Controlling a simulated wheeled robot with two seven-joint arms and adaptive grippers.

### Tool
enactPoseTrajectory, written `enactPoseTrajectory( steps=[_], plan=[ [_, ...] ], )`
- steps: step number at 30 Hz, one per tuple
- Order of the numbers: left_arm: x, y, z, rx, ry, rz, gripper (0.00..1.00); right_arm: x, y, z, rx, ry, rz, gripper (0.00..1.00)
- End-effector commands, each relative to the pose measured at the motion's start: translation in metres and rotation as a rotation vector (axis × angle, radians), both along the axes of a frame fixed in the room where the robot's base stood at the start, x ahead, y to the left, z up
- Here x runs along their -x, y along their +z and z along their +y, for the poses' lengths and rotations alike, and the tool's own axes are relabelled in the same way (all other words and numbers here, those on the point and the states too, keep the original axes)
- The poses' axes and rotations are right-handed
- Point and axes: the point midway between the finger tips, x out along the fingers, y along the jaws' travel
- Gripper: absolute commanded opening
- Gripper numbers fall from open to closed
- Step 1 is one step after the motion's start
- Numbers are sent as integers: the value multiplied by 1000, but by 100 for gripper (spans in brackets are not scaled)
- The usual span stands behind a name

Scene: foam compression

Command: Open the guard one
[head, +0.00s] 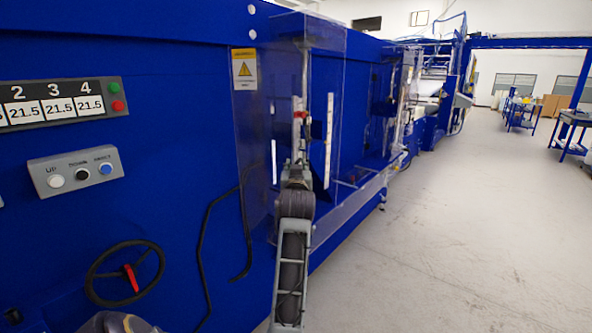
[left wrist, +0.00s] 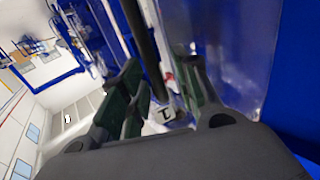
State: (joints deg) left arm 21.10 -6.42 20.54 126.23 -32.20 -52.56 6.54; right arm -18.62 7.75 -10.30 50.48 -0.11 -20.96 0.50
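A clear plastic guard (head: 345,75) stands out from the blue machine in the head view, with a white upright strip (head: 328,140) on it. My left arm reaches up in front of it. The left gripper is hard to make out there, around the arm's upper end. In the left wrist view, the open fingers of the left gripper (left wrist: 160,78) stand on either side of a dark bar (left wrist: 138,30), with a gap towards the right finger. A small label reading 1 (left wrist: 165,113) shows between them. Clear sheet (left wrist: 235,45) lies to the right. The right gripper is not seen.
The blue machine wall (head: 170,75) carries a display (head: 60,102), a button box (head: 75,172) and a black handwheel (head: 125,272). A yellow warning sign (head: 244,69) is left of the guard. Bare floor (head: 450,230) lies open to the right.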

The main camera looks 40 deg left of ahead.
Motion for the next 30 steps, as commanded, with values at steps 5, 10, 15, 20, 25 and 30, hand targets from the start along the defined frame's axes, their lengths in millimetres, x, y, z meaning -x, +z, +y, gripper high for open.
enactPoseTrajectory(
  steps=[5, 10, 15, 20, 25, 30],
  plan=[
    [-1, -1, -1, 1, -3, 1, 32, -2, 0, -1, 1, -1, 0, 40],
    [-1, 2, -1, 1, -4, 0, 32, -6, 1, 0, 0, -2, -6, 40],
    [-1, 11, -1, 1, -4, -1, 32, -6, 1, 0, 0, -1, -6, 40],
    [-1, 25, -1, 1, -3, -2, 32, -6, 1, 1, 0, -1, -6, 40],
    [-1, 41, -1, 0, -3, -1, 32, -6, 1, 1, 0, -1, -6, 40],
    [-1, 57, 0, 1, -2, -1, 32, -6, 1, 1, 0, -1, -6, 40]
  ],
)
